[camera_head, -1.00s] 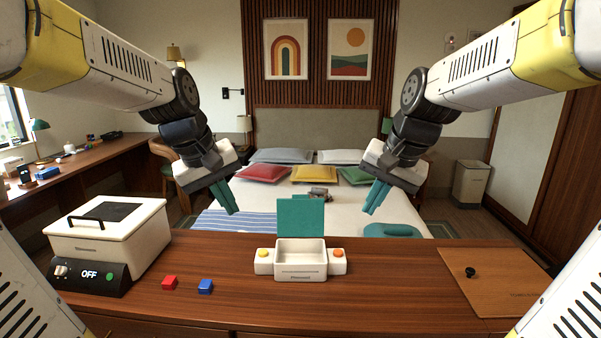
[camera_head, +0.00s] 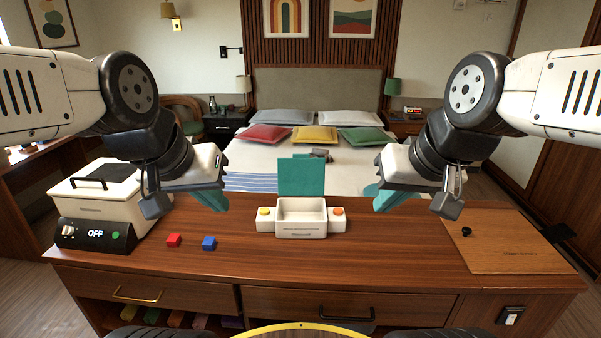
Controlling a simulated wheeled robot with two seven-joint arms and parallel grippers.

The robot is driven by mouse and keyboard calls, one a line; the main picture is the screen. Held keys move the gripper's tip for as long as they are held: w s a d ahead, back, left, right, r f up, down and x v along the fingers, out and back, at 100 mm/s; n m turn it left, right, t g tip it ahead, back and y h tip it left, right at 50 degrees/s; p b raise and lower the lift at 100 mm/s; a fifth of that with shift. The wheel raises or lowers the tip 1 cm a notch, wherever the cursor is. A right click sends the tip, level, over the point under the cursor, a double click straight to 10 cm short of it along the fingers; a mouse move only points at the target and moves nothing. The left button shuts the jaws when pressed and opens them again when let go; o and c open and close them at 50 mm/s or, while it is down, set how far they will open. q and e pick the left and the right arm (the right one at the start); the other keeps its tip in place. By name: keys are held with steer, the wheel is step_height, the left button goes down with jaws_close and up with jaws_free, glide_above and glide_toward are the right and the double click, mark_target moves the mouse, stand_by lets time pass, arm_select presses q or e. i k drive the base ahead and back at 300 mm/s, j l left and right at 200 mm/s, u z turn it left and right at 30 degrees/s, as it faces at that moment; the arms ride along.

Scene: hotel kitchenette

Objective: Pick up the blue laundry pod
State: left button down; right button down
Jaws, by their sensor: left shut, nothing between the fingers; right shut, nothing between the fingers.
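The blue laundry pod (camera_head: 209,243) is a small blue cube on the wooden counter, left of centre. A red cube (camera_head: 174,240) sits close to its left, with a small gap between them. My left gripper (camera_head: 213,201) has teal fingers and is shut and empty, above and behind the blue pod, not touching it. My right gripper (camera_head: 402,202) is shut and empty, right of the white box (camera_head: 301,232) and above the counter.
The white box with a raised teal lid (camera_head: 301,177) has a yellow and an orange button. A white cooker (camera_head: 97,210) marked OFF stands at the counter's left. A wooden board (camera_head: 507,250) with a black knob lies at the right. The counter (camera_head: 260,272) is clear in front of the cubes.

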mark_target(208, 244)
steer(key=i+u, duration=0.1)
steer(key=u, duration=0.7)
steer(key=i+l+u, duration=0.1)
steer(key=u, duration=0.3)
steer(key=l+u, duration=0.15)
steer(key=u, duration=0.25)
steer(key=i+l, duration=0.05)
